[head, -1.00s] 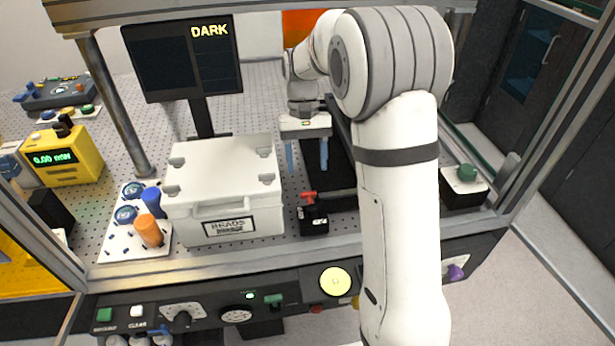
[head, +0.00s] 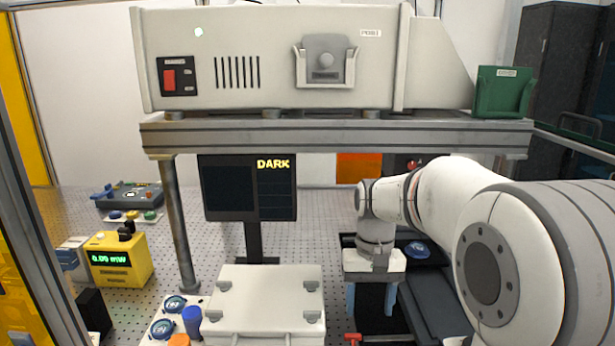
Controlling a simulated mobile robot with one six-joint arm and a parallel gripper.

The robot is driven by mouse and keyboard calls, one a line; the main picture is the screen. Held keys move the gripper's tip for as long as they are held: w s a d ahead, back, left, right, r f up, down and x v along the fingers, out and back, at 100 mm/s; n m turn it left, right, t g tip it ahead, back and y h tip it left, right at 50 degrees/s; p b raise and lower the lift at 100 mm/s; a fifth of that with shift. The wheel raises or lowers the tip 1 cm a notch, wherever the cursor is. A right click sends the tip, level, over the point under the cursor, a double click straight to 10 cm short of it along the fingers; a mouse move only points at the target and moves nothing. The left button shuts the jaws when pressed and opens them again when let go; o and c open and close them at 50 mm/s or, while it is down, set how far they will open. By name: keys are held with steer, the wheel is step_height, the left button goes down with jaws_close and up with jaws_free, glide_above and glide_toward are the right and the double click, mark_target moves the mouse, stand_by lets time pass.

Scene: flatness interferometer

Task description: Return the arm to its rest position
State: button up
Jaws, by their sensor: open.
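My gripper (head: 372,300) hangs pointing down at the right of the white lidded box, below the shelf. Its two blue fingers are apart with nothing seen between them. Its fingertips are near a dark tray-like area (head: 430,297) on the bench, and I cannot tell how high above it they are. My arm (head: 440,195) reaches in from the right side of the picture, bent at a large joint.
The white box (head: 265,290) stands left of my gripper. A shelf (head: 330,135) bearing a large white instrument (head: 270,60) spans above. A monitor (head: 248,188) reading DARK stands behind the box. A yellow meter (head: 120,260) and a post (head: 180,225) are at left.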

steer(key=s+d+t, duration=0.2)
steer(key=s+t, duration=0.3)
steer(key=s, duration=1)
steer(key=shift+s+d+f, duration=0.25)
steer(key=shift+s, duration=0.1)
